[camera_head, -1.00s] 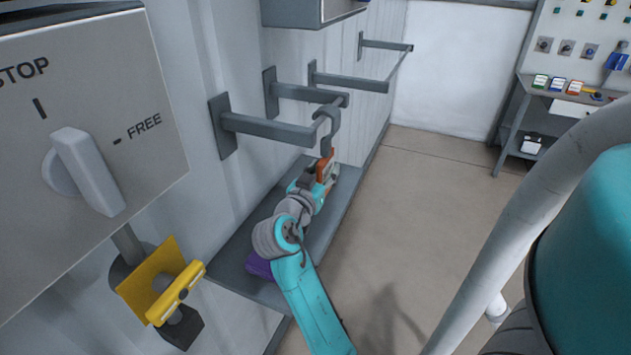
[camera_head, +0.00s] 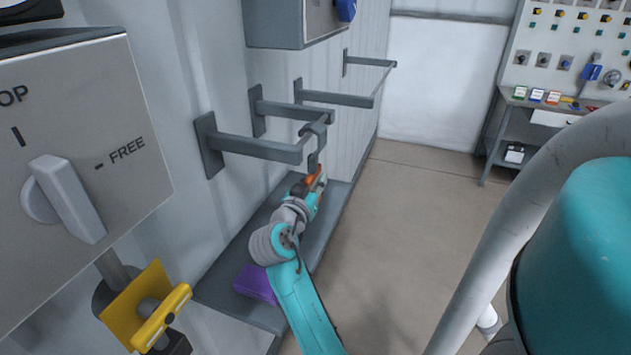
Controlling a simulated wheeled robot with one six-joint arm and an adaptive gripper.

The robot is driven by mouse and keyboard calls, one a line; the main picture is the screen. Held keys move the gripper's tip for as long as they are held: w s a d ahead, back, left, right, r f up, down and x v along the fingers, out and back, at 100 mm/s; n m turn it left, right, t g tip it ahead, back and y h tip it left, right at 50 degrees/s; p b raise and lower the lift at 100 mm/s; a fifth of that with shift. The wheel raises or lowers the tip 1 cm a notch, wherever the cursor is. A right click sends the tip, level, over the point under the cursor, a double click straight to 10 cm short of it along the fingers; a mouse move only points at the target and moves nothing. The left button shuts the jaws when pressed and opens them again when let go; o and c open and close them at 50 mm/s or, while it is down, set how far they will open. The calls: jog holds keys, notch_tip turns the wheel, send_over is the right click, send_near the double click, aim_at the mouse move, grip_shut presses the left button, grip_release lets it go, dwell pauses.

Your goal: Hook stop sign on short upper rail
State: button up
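The short upper rail (camera_head: 250,147) is a grey bracket on the wall, with two arms and a bar joining their outer ends. A grey hook (camera_head: 315,128) curves over that outer bar; whether it rests on it I cannot tell. Below the hook is a small orange-red part (camera_head: 314,180), seemingly of the stop sign; no sign face or lettering shows. My gripper (camera_head: 312,186), at the end of my teal and grey arm, is at this orange part. Its fingers are too small and covered to tell whether they are open or shut.
A longer rail (camera_head: 335,98) stands farther along the wall. A grey box (camera_head: 275,25) hangs above the rails. A STOP/FREE switch box (camera_head: 75,150) and a yellow bracket (camera_head: 150,305) are at left. A purple object (camera_head: 256,284) lies on the grey ledge (camera_head: 225,295). The floor at right is clear.

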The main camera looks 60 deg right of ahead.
jog(key=shift+o, duration=0.8)
jog(key=s+a, duration=0.1)
jog(key=a, duration=1.1)
